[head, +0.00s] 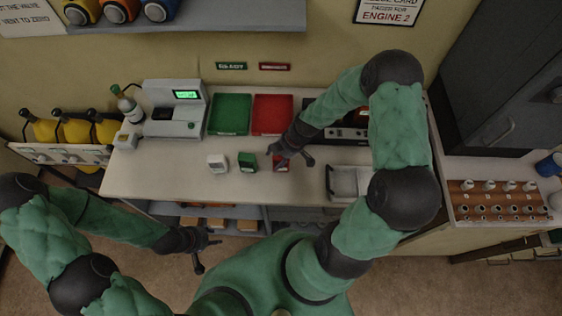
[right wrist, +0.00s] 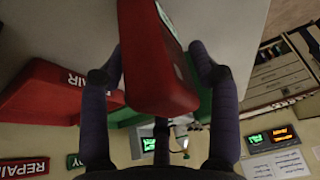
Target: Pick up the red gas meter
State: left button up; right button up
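The red gas meter (head: 281,163) stands on the console's worktop, in front of the red tray, partly hidden by my right gripper. In the right wrist view the red meter (right wrist: 155,60) sits between the two fingers. My right gripper (head: 291,156) is open around it, with one finger on each side; whether either finger touches it is hard to tell. The right gripper's fingers also show in the right wrist view (right wrist: 157,55). My left gripper (head: 205,252) is open and empty, low in front of the console, away from the meter.
A green meter (head: 247,162) and a white meter (head: 217,163) stand left of the red one. Behind are a green tray (head: 230,114), a red tray (head: 272,114) and a test device (head: 174,108). A metal tray (head: 345,182) lies to the right.

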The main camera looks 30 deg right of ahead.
jog(key=c, duration=0.8)
